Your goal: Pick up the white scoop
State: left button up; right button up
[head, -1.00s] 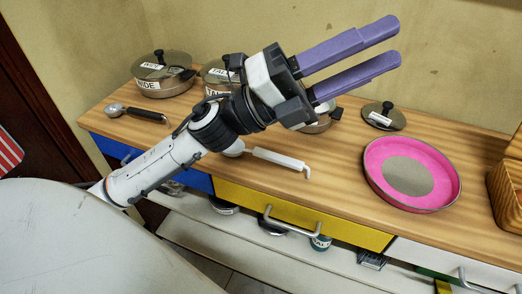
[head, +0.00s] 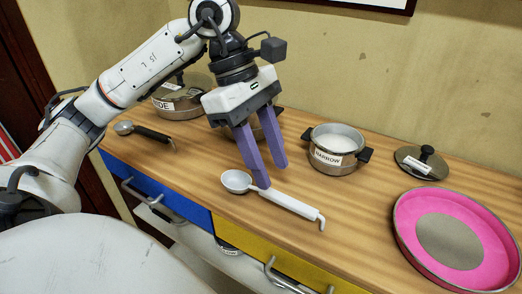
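The white scoop (head: 290,204) lies on the wooden counter, its round bowl to the left and its long handle running right to a hooked end. My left gripper (head: 272,177) points down over it with its purple fingers apart. The nearer fingertip overlaps the scoop near where the bowl meets the handle; the other fingertip is on the far side, behind the handle. I cannot tell whether the fingers touch the scoop. My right gripper is not in view.
A pot labelled NARROW (head: 335,150) stands behind the scoop, with a lid (head: 420,162) to its right. A pink round pan (head: 455,240) is at the right. A black-handled scoop (head: 146,132) and a pot labelled WIDE (head: 182,103) are at the left. Drawers (head: 262,250) run below the counter edge.

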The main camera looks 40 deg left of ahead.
aim_at(283, 197)
pick_arm(q)
jog(key=b+x, duration=0.1)
jog(key=x, duration=0.6)
jog(key=shift+d+f, duration=0.3)
jog(key=shift+d, duration=0.05)
grip_shut()
